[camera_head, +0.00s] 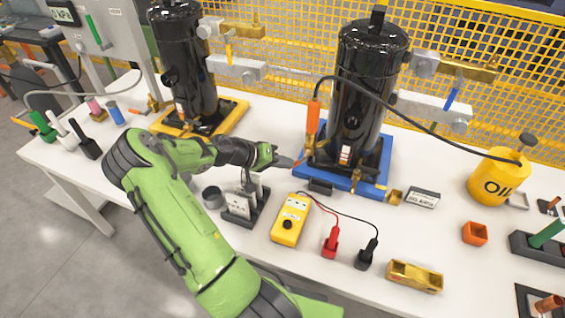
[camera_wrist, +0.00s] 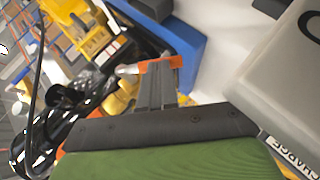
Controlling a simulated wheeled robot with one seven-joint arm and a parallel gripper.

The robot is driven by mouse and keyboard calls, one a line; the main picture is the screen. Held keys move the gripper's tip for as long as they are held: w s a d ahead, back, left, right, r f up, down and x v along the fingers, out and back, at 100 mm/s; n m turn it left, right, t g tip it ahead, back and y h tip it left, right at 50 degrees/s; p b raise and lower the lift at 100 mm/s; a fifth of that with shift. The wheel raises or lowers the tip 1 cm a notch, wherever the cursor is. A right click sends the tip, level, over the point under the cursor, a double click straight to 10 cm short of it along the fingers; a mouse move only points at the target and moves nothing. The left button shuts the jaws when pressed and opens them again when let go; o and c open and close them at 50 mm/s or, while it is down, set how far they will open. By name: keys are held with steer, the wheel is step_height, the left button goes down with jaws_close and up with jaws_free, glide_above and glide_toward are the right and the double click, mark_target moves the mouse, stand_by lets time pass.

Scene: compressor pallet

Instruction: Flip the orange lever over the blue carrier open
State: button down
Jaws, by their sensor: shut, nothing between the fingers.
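The blue carrier (camera_head: 372,187) sits on the white table under a tall black compressor. The orange lever (camera_head: 299,162) is at the carrier's left edge. In the wrist view the orange lever (camera_wrist: 163,62) lies across my fingertips, beside the blue carrier (camera_wrist: 184,38). My gripper (camera_head: 287,161) is shut with nothing held, just left of the carrier. Its fingers also show in the wrist view (camera_wrist: 156,82), their tips at or touching the lever. I cannot tell the lever's exact angle, as it is small and partly hidden.
A dark stand with white plates (camera_head: 240,206) is close below my wrist. A yellow meter (camera_head: 291,220) with red and black leads is in front of the carrier. An upright orange handle (camera_head: 313,116) with a black hose stands by the compressor. A yellow carrier (camera_head: 233,112) is at the left.

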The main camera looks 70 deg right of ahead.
steer(key=shift+s+d+f+g+b, duration=0.1)
steer(key=shift+s+f+g+b, duration=0.3)
steer(key=shift+f, duration=0.4)
steer(key=shift+a, duration=0.2)
steer(key=shift+s, duration=0.1)
steer(key=r+p+v, duration=0.1)
steer(key=p+v, duration=0.3)
steer(key=v, duration=1.2)
steer(key=shift+d, duration=0.25)
